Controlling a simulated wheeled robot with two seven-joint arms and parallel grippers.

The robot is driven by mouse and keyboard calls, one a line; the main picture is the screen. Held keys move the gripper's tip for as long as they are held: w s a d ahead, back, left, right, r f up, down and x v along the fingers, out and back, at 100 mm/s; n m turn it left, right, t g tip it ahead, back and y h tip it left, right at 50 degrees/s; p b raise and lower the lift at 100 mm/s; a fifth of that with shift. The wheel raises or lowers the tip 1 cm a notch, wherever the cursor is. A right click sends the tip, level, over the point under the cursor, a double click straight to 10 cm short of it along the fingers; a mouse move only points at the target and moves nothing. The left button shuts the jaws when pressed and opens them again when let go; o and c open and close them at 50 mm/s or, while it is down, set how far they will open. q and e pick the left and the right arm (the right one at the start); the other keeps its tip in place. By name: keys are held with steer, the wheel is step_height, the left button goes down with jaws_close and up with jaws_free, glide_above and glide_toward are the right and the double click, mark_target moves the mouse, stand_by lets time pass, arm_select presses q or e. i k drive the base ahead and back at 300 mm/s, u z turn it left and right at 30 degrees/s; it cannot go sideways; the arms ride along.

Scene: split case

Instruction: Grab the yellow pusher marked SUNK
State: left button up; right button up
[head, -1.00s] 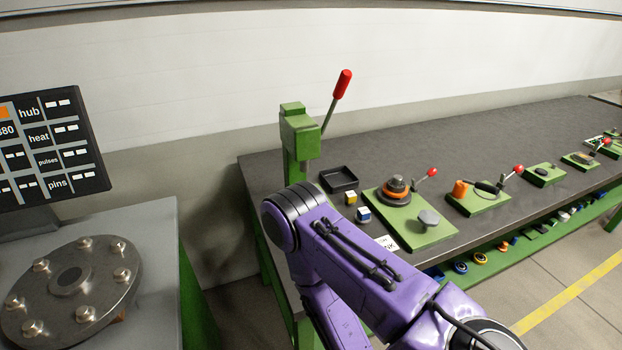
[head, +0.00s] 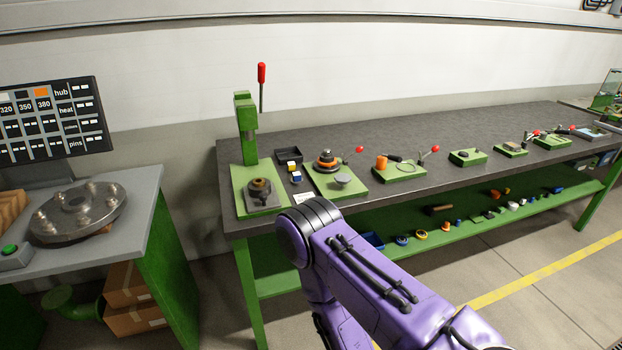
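A small block with yellow and white faces (head: 291,166) stands on the dark bench top beside a black tray, in the head view. A similar block with blue and white faces (head: 296,177) stands just in front of it. No marking can be read on either block, so I cannot tell whether the yellow one says SUNK. A white card (head: 303,198) lies nearer the bench's front edge, its print too small to read. One purple arm of mine crosses the lower middle, but neither of my grippers is in view.
A green press (head: 246,130) with a red-handled lever stands at the bench's left end. The black tray (head: 289,155) is behind the blocks. A green fixture plate (head: 322,187) is right of them. A grey table (head: 140,190) is at left. Bare bench lies along the back.

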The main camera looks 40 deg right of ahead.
mark_target(290, 166)
steer(key=k, duration=0.05)
steer(key=z, duration=1.45)
